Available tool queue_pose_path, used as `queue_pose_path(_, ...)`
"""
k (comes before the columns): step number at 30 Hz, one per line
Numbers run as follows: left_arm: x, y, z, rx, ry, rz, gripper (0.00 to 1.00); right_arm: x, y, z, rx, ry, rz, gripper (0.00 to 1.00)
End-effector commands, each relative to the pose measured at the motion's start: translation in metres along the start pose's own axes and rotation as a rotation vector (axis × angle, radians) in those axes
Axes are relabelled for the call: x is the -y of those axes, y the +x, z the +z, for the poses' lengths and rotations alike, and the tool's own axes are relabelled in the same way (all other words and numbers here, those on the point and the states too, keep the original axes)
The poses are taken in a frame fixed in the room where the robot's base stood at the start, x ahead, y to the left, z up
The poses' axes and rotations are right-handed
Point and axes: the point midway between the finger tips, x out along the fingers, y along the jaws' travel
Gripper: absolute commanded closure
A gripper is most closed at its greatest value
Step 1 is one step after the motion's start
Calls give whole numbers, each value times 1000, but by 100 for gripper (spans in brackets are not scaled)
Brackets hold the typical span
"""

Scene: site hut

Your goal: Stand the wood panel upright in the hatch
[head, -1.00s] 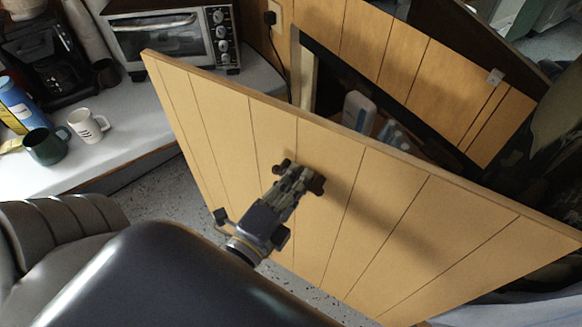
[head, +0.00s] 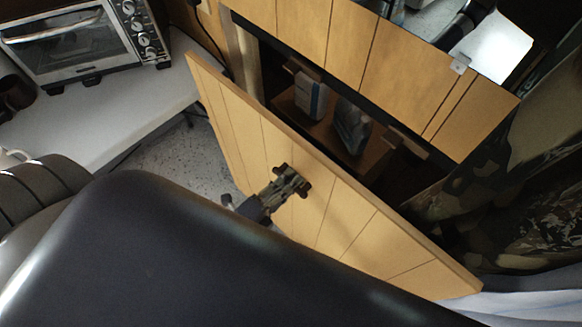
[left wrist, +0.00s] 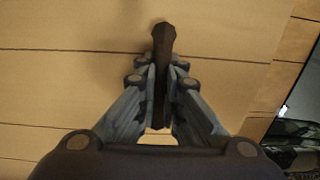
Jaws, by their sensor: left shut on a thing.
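The wood panel (head: 335,215) is a large light-brown board with dark grooves, held tilted in front of the hatch (head: 265,65). The hatch is a dark opening in the wood-clad wall, and the panel covers part of it from this viewpoint. My left gripper (head: 291,181) is shut on a dark handle on the panel's near face. In the left wrist view the dark handle (left wrist: 162,70) stands between the closed fingers, with the grooved panel (left wrist: 80,75) behind. The panel's lower edge is partly hidden by my own body. My right gripper is not in view.
A counter (head: 110,110) with a toaster oven (head: 75,45) stands left; camouflage cloth (head: 530,210) hangs right.

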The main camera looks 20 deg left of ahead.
Motion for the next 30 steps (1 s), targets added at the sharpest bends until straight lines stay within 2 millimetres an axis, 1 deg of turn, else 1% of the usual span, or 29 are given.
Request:
queue_pose_path(1, 3, 1, 0, -8, 1, -14, 100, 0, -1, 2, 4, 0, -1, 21)
queue_pose_path(5, -2, 0, 1, -17, 1, -14, 100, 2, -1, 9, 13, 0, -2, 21)
queue_pose_path(11, -6, 8, 2, -18, 0, -15, 100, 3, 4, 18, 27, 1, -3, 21)
queue_pose_path(17, -10, 23, 2, -17, 1, -16, 100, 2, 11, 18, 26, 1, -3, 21)
queue_pose_path(30, -20, 57, 1, -17, 0, -16, 100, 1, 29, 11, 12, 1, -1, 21)
